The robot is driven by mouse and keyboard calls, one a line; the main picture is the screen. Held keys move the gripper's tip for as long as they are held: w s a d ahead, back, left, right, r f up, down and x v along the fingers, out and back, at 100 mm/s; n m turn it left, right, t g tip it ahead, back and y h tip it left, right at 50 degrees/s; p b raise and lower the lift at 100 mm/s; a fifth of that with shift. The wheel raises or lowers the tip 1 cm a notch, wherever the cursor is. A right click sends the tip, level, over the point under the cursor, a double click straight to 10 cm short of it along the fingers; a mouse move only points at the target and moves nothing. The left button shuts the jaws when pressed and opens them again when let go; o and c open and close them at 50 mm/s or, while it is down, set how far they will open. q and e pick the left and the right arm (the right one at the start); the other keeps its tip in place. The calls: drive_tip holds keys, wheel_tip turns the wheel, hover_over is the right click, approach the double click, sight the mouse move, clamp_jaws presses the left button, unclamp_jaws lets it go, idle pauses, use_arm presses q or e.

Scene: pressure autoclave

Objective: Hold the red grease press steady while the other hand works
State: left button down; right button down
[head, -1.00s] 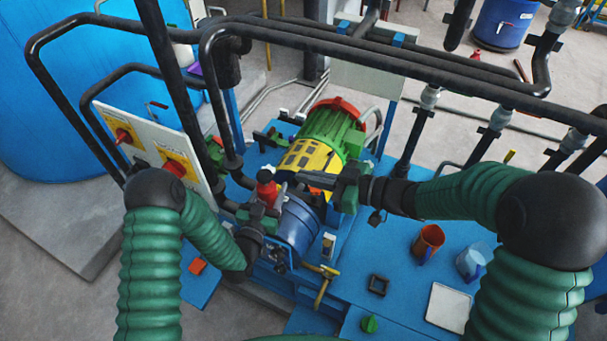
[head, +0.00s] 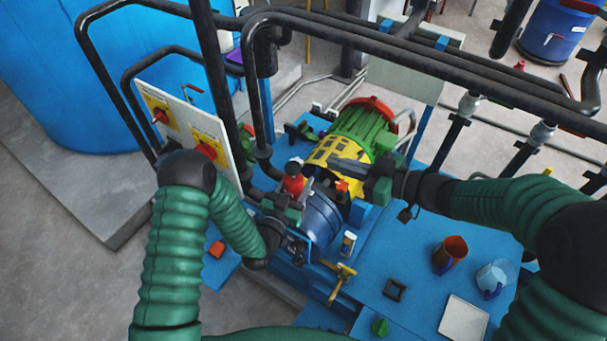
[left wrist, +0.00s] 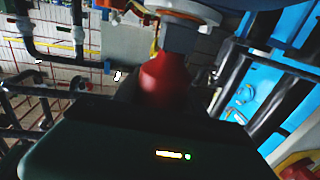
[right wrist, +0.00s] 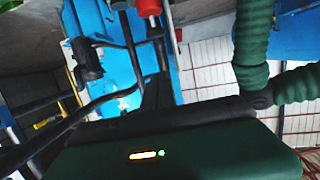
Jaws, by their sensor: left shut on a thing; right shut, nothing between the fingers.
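The red grease press (head: 293,180) stands roughly upright beside the blue pump housing (head: 320,220). My left gripper (head: 291,196) is shut on it, low on its body. In the left wrist view the red press (left wrist: 163,78) rises from behind the dark green gripper body, which hides its lower part. My right gripper (head: 340,165) is shut and empty. Its dark fingers point left in front of the yellow coupling guard (head: 335,152), to the right of the press and apart from it. A small orange-red knob (head: 342,186) shows just below those fingers.
A green motor (head: 363,128) lies behind the guard. Black pipes (head: 400,50) cross above. A white panel with red switches (head: 205,150) stands left. An orange mug (head: 451,252), a clear blue-handled cup (head: 495,277) and a white tile (head: 463,319) sit on the blue deck, right.

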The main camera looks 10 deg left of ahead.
drive_tip(key=shift+a, duration=0.1)
hover_over(293, 172)
drive_tip(key=d, duration=0.3)
wheel_tip(293, 172, down, 2)
drive_tip(key=f, duration=0.2)
drive_tip(key=w+a+f, duration=0.1)
drive_tip(key=shift+f, duration=0.3)
drive_tip(key=shift+d+f, duration=0.15)
drive_tip(key=shift+f, duration=0.25)
drive_tip(key=shift+f, duration=1.45)
